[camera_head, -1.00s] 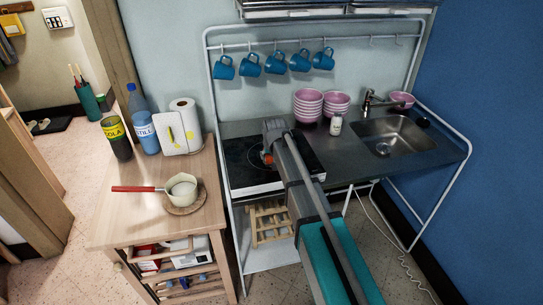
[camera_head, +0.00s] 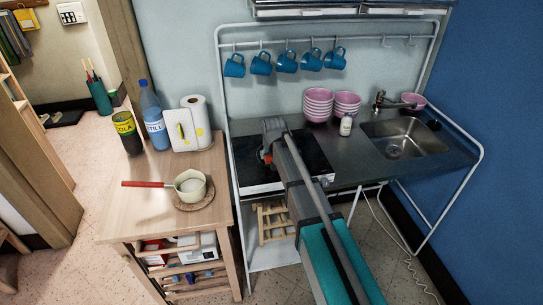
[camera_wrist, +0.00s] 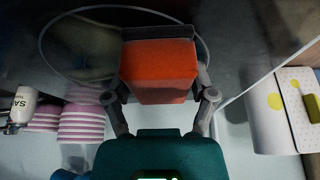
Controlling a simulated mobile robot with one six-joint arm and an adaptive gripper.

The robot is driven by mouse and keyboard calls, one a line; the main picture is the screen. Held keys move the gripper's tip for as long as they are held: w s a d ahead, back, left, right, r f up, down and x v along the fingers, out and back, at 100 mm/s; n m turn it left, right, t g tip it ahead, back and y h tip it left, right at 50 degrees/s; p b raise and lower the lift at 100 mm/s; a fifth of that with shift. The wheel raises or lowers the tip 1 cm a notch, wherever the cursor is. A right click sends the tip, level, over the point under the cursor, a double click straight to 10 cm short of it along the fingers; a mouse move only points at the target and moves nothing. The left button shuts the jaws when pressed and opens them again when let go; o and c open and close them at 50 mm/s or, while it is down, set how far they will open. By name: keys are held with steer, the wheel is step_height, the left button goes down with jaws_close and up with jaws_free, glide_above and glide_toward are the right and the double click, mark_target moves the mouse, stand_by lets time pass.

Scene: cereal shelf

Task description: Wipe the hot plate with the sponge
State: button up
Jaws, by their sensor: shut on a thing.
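The hot plate (camera_head: 300,155) is a flat black glass unit with a white front, set in the left part of the metal counter. My gripper (camera_wrist: 160,85) is shut on an orange sponge (camera_wrist: 158,75) with a dark grey layer; its fingers press on both sides. In the wrist view the sponge is against or just over the dark hot plate (camera_wrist: 85,45), where a thin ring shows; I cannot tell if it touches. In the head view my arm hides part of the plate, and my gripper (camera_head: 267,152) is over its left-middle.
A wooden trolley (camera_head: 160,225) on the left holds a red-handled pot (camera_head: 190,186), bottles and a paper towel roll (camera_head: 197,115). Right of the plate stand pink bowls (camera_head: 318,104), a small white bottle (camera_head: 346,125) and the sink (camera_head: 405,145). Blue mugs (camera_head: 286,62) hang above.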

steer(key=shift+w, duration=0.1)
steer(key=shift+w+a, duration=0.3)
steer(key=shift+w, duration=0.55)
steer(key=shift+d, duration=0.15)
steer(key=shift+w+d, duration=0.3)
steer(key=shift+d, duration=0.5)
steer(key=shift+w+d, duration=0.25)
steer(key=shift+d, duration=0.5)
steer(key=shift+d, duration=0.1)
steer(key=shift+w+d, duration=0.25)
steer(key=shift+d, duration=0.55)
steer(key=shift+w+d, duration=0.2)
steer(key=shift+d, duration=0.55)
steer(key=shift+d, duration=0.1)
steer(key=shift+w+d, duration=0.25)
steer(key=shift+d, duration=0.5)
steer(key=shift+w+d, duration=0.25)
steer(key=shift+d, duration=0.5)
